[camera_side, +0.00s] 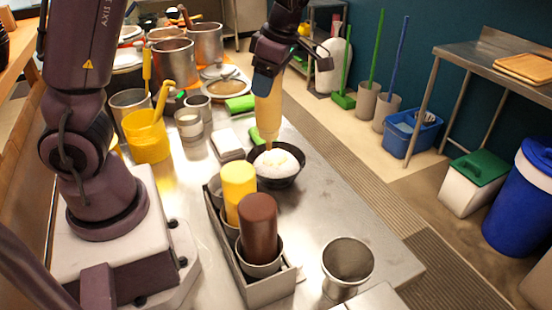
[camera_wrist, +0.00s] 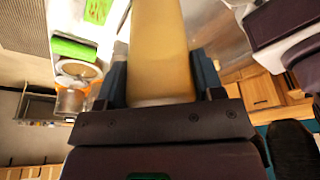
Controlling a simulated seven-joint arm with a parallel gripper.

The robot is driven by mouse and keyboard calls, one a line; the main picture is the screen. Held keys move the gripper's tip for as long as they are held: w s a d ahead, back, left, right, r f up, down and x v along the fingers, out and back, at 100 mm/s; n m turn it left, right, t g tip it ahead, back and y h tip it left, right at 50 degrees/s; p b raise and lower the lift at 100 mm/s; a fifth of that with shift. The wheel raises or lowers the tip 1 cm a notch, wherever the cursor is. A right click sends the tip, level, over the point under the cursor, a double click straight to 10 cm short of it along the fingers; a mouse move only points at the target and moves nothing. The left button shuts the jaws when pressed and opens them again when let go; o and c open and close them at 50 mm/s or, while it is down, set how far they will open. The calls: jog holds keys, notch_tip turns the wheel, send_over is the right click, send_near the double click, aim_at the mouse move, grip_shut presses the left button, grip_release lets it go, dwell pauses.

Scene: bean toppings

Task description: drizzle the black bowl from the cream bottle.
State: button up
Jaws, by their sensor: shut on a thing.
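My gripper (camera_side: 268,84) is shut on the cream bottle (camera_side: 268,112) and holds it nozzle down over the black bowl (camera_side: 290,180). The bottle is tan, and its tip is close above the white contents of the bowl. I cannot tell whether anything flows from it. In the wrist view the cream bottle (camera_wrist: 160,50) stands between the two fingers of my gripper (camera_wrist: 160,84). The bowl is not visible in the wrist view.
A grey holder (camera_side: 262,290) with a yellow bottle (camera_side: 239,188) and a brown bottle (camera_side: 258,225) stands in front of the bowl. A metal cup (camera_side: 347,262) is at the front right. Yellow container (camera_side: 147,138) and pots (camera_side: 174,60) stand left and behind. The counter right of the bowl is clear.

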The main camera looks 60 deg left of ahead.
dwell(0.4)
jog(key=shift+r, duration=1.25)
